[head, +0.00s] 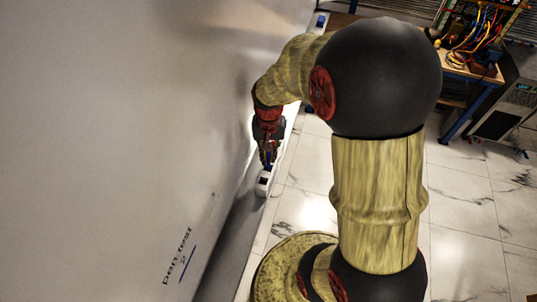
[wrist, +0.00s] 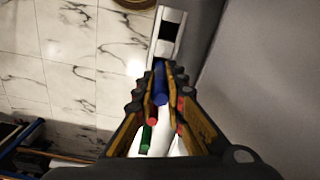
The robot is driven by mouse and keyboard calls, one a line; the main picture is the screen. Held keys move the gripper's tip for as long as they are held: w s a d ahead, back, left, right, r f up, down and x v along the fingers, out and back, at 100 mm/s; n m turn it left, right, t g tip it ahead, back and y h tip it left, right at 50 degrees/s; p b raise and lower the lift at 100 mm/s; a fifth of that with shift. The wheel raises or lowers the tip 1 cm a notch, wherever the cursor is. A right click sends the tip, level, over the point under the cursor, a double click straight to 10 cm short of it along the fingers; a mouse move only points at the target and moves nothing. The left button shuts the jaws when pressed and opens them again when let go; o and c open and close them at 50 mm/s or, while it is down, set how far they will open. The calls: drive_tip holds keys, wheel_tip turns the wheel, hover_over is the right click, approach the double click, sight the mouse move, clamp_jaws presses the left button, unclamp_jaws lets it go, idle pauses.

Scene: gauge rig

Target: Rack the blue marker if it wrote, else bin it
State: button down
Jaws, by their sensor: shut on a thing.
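My gripper (head: 268,160) is low beside the board's face, over the narrow white ledge at its foot. It is shut on the blue marker (wrist: 160,84), which shows between the fingers in the wrist view. The whiteboard (head: 130,120) bears the handwritten words "pen test" and a figure like 2. A blue stroke (head: 187,264) is drawn just beside this writing. A red marker (wrist: 152,113) and a green marker (wrist: 146,139) show between the finger links in the wrist view, over a white surface. Whether they stand in a rack is hidden.
A white block with a dark patch (head: 264,183) lies just past my fingertips; it also shows in the wrist view (wrist: 168,38). A small blue item (head: 320,20) is at the ledge's far end. A bench with cables (head: 470,45) stands at back right. Marble floor is open on the right.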

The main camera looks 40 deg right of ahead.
drive_tip(key=shift+f, duration=0.1)
drive_tip(key=c, duration=1.8)
unclamp_jaws()
drive_tip(key=shift+c, duration=0.2)
drive_tip(key=o, duration=0.4)
drive_tip(key=shift+o, duration=1.1)
drive_tip(key=shift+r+p, duration=3.35)
drive_tip(key=shift+r, duration=1.7)
